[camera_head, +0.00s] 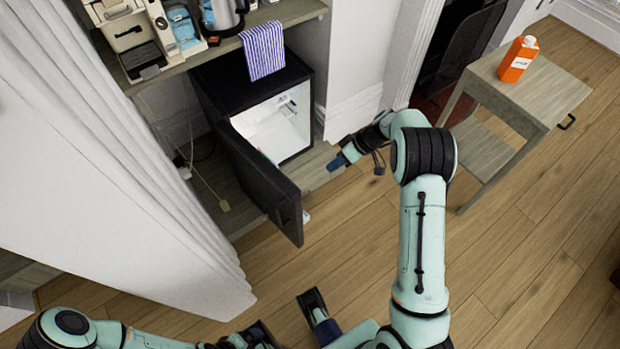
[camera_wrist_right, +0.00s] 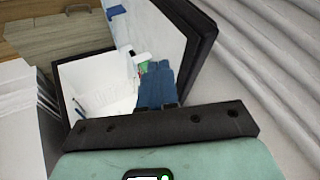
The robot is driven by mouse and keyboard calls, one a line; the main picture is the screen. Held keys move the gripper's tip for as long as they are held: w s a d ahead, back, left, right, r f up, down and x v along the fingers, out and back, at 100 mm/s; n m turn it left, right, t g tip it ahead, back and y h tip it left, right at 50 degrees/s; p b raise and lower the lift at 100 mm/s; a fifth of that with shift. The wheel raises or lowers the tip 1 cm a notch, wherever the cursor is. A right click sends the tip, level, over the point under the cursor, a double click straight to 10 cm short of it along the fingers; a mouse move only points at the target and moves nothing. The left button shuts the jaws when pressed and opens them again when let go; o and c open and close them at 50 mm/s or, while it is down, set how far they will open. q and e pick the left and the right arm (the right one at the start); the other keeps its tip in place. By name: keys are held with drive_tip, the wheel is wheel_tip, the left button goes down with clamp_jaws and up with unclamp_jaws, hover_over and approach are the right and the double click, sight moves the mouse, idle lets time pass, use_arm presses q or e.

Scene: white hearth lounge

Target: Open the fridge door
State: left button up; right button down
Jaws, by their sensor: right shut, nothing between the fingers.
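The small black fridge (camera_head: 262,85) stands under the wooden counter. Its door (camera_head: 262,185) is open, swung out toward me, and the lit white interior (camera_head: 275,125) shows. My right gripper (camera_head: 337,163) is shut and empty. It is in front of the fridge opening, to the right of the door and apart from it in the head view. In the right wrist view, the blue fingers (camera_wrist_right: 157,85) are together, with the fridge interior (camera_wrist_right: 95,85) to the left and the door (camera_wrist_right: 192,40) to the right. Parts of my left arm show at the bottom edge; its finger opening is unclear.
A striped towel (camera_head: 263,50) hangs from the counter above the fridge. A white curtain (camera_head: 110,150) is left of the door. A wooden table (camera_head: 535,90) with an orange carton (camera_head: 518,60) stands right.

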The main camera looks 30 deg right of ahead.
use_arm(q)
drive_tip(key=shift+f, duration=0.15)
use_arm(e)
drive_tip(key=w+a+f, duration=0.1)
drive_tip(key=a+f, duration=0.6)
drive_tip(key=a, duration=0.2)
drive_tip(key=shift+w+f, duration=0.2)
drive_tip(key=shift+f, duration=0.05)
